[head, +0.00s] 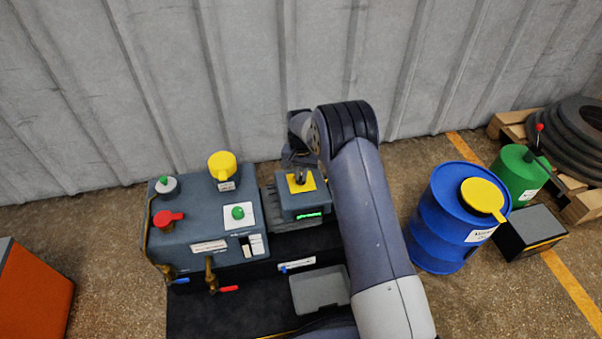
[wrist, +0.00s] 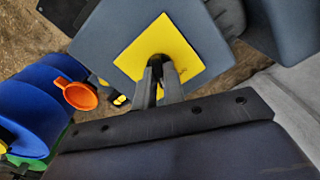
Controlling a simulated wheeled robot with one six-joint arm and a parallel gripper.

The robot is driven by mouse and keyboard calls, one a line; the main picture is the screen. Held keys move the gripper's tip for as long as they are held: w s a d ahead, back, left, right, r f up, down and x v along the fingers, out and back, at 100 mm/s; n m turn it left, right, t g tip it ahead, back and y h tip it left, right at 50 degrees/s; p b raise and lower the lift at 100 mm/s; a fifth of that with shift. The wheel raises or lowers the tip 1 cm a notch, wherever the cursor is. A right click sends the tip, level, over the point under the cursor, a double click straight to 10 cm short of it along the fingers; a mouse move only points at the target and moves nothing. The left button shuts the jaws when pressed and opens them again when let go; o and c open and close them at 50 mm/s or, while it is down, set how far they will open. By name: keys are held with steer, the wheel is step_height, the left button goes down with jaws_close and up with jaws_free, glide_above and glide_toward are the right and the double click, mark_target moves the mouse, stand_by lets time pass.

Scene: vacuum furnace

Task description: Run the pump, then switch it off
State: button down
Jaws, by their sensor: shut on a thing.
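A grey box with a small green-lit display (head: 309,215) stands at the back of the dark bench. On its top is a yellow plate (head: 306,185) with a dark knob (head: 299,177). The yellow plate (wrist: 190,45) and the dark knob (wrist: 160,63) also show in the wrist view. My gripper (wrist: 159,80) is shut on the knob, its two fingers on either side of it. In the head view, my arm covers the right side of the box, and the writing on the display is too small to read.
A grey tray (head: 320,290) lies in front. A blue drum (head: 440,225) and green drum (head: 519,170) stand right.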

mark_target(301, 176)
steer(key=shift+m, duration=0.7)
steer(key=c, duration=1.5)
jaws_free()
steer(key=shift+r, duration=0.15)
step_height(301, 176, up, 10)
steer(key=p, duration=0.2)
steer(key=shift+r, duration=0.25)
